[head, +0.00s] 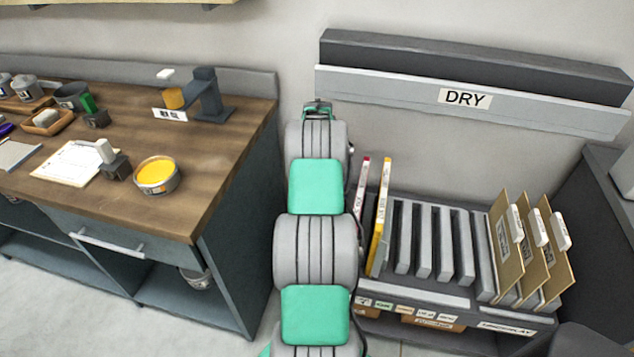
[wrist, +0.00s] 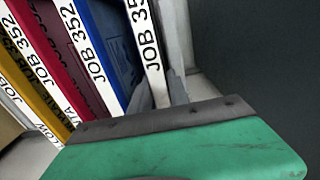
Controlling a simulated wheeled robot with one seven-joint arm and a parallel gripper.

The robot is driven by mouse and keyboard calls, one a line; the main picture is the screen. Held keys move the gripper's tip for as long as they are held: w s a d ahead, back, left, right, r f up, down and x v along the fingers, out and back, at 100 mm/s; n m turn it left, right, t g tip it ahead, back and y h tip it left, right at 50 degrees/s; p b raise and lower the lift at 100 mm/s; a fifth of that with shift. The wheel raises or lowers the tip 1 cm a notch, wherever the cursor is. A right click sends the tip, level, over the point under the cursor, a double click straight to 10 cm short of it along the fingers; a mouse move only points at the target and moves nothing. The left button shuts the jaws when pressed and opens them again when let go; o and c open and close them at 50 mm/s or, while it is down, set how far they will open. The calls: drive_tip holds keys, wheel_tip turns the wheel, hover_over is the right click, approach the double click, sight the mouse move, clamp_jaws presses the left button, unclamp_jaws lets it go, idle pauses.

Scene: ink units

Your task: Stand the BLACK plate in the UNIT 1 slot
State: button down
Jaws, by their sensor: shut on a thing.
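In the wrist view a row of plates with white edges marked JOB 352 leans at the left: yellow (wrist: 25,68), magenta (wrist: 57,40) and blue (wrist: 112,45). A fourth plate (wrist: 150,48), whose lettering is cut off, stands furthest right. I take it for the black plate; its colour word is hidden. My gripper (wrist: 172,92) is shut on its lower part, behind the green housing. In the head view my arm hides the gripper and this plate; the yellow plate (head: 381,215) and magenta plate (head: 362,188) show. The grey slotted rack (head: 422,290) is at right; I cannot read UNIT 1.
Brown boards with white tabs (head: 530,245) fill the rack's right end. A DRY rail (head: 400,84) hangs on the wall above. A wooden bench (head: 215,150) with a yellow ink tin (head: 157,176) stands at left. The rack's middle slots look empty.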

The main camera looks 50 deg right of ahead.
drive_tip(key=shift+f+b, duration=0.3)
idle(0.4)
drive_tip(key=c, duration=1.2)
unclamp_jaws()
drive_tip(key=shift+o, duration=0.2)
wheel_tip(320, 180, up, 8)
drive_tip(key=shift+f+b, duration=0.1)
drive_tip(key=shift+b, duration=0.3)
